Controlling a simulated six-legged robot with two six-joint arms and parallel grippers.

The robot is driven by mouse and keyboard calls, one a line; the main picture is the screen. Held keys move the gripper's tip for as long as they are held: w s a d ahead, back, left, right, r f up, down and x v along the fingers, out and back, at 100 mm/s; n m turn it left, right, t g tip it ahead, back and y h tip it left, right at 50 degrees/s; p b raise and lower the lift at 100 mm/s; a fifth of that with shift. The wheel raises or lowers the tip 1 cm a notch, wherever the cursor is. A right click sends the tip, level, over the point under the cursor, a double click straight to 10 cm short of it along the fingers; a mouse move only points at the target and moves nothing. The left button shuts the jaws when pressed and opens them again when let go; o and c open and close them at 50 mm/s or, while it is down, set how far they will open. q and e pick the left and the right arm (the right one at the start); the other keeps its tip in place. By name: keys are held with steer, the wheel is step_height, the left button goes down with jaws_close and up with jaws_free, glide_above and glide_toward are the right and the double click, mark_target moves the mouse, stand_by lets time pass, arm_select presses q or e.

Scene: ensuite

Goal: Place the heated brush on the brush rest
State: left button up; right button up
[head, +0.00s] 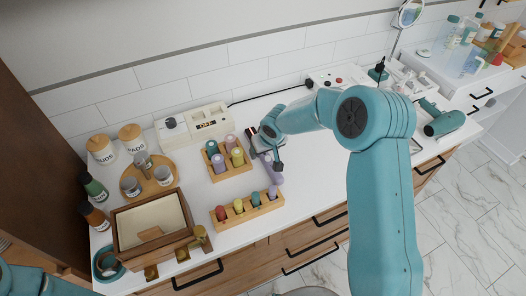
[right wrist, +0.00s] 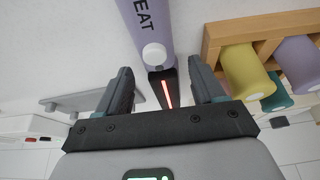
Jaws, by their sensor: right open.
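The heated brush has a lavender handle marked "EAT", a white round button and a dark neck with a lit red strip; its handle (right wrist: 143,22) fills the top of the right wrist view. In the head view the lavender handle (head: 269,174) lies on the white counter below my right gripper (head: 268,143). My right gripper (right wrist: 164,84) is open, its fingers on either side of the dark neck; I see no grip on it. A flat grey plate (right wrist: 72,101), possibly the brush rest, lies left of the gripper. My left gripper is out of view.
A wooden box (head: 128,222) and a round tray with jars (head: 160,183) stand further left. A teal hair dryer (head: 443,122) lies at right.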

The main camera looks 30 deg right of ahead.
steer(key=shift+s+a, duration=0.1)
steer(key=c, duration=1.2)
step_height(320, 180, up, 20)
steer(key=b, duration=0.1)
steer(key=shift+n, duration=0.3)
steer(key=s+a+f, duration=0.2)
steer(key=a, duration=0.1)
steer(key=s+a+f, duration=0.5)
steer(key=shift+s+a+f, duration=0.35)
steer(key=shift+s+a, duration=0.05)
